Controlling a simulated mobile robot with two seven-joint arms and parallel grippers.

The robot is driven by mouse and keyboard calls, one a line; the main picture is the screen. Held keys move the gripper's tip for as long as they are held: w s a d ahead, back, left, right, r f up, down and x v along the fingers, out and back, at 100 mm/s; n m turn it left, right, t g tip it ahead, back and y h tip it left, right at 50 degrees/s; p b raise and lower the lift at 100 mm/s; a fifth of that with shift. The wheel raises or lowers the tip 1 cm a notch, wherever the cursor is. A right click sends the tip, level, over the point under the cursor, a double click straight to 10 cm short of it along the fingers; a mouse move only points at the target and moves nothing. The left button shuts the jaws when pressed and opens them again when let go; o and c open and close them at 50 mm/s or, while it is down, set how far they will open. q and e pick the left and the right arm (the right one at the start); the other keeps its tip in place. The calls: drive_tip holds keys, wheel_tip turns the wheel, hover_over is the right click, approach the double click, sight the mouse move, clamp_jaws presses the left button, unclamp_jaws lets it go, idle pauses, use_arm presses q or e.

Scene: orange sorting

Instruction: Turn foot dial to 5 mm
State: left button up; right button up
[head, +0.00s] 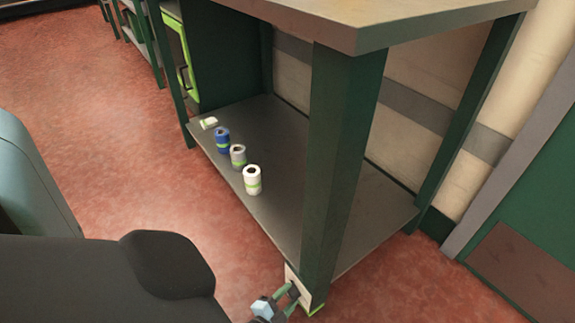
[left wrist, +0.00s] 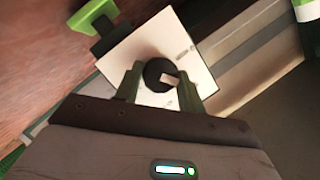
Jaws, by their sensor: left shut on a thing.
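The foot dial is a dark round knob (left wrist: 157,72) on a white square plate (left wrist: 135,45). The plate (head: 306,297) also shows in the head view, at the bottom of the green table leg. My left gripper (head: 284,296) is at this plate, low by the floor. In the left wrist view its two green fingers (left wrist: 160,84) are on either side of the knob and shut on it. A light mark shows on the knob. Small marks on the plate are too blurred to read. My right gripper is not in view.
The green leg (head: 338,160) holds a table top (head: 370,18) above a grey lower shelf (head: 270,185). A blue roll (head: 222,139), a grey roll (head: 238,157) and a white roll (head: 252,180) stand on the shelf. Red floor (head: 120,130) lies open to the left.

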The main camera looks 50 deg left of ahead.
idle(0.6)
use_arm(q)
drive_tip(key=o, duration=1)
drive_tip(key=shift+s, duration=0.1)
drive_tip(key=p+v, duration=0.2)
drive_tip(key=v, duration=0.5)
drive_tip(key=shift+s+d+p, duration=0.2)
drive_tip(key=shift+s+p, duration=0.05)
drive_tip(key=shift+p, duration=0.05)
